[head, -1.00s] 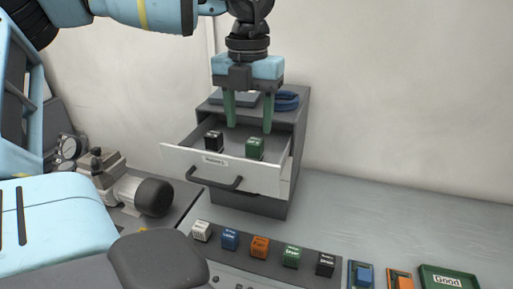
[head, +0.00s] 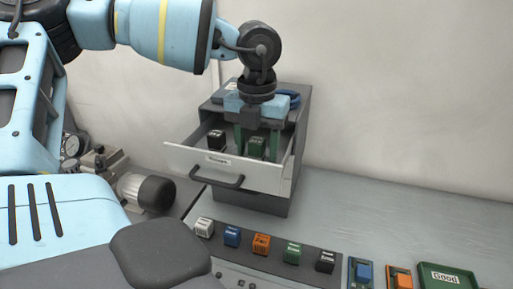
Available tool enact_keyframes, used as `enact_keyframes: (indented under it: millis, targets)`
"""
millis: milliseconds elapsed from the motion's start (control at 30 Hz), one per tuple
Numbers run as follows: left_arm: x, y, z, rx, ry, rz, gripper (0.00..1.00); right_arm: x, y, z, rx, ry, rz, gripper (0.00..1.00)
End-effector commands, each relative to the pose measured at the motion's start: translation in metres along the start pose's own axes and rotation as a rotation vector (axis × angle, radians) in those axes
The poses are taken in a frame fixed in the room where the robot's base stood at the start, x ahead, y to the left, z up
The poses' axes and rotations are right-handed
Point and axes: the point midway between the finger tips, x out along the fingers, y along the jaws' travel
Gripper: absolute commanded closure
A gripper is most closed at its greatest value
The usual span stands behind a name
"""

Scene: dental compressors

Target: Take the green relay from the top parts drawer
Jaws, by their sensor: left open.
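The top parts drawer (head: 258,177) is pulled out from the grey cabinet (head: 298,150). Inside it a green relay (head: 257,147) sits on the right and a black relay (head: 216,139) on the left. My left gripper (head: 256,145) points down into the drawer. It is open, with its green fingers around the green relay, one on each side. I cannot tell whether they touch it. The fingertips are partly hidden by the relay and the drawer front. My right gripper is not in view.
A row of relays, white, blue, orange (head: 261,244), green (head: 292,253) and black, stands on a dark strip on the bench. Blue and orange parts and a green tray marked Good (head: 447,279) are to the right. A compressor (head: 147,192) stands left. The bench's right side is clear.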

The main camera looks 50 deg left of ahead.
Motion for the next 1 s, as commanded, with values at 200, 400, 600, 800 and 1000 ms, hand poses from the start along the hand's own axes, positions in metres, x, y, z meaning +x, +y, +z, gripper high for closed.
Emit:
enact_keyframes:
  millis: [200, 400, 600, 800, 1000]
  targets:
    - [0.000, 0.000, 0.000, 0.000, 0.000, 0.000, 0.71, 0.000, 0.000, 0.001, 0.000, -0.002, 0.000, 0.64]
    - [-0.001, 0.000, 0.000, -0.001, 0.000, 0.000, 0.95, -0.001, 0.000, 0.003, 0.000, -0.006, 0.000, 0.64]
    - [-0.001, 0.000, 0.000, -0.001, -0.001, 0.000, 0.95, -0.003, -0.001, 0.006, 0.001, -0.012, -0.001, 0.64]
    - [-0.019, 0.000, 0.001, -0.002, -0.004, -0.001, 0.95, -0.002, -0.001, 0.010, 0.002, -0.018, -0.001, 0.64]
    - [-0.057, 0.000, 0.001, -0.001, -0.005, 0.000, 0.95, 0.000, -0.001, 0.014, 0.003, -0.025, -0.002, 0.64]
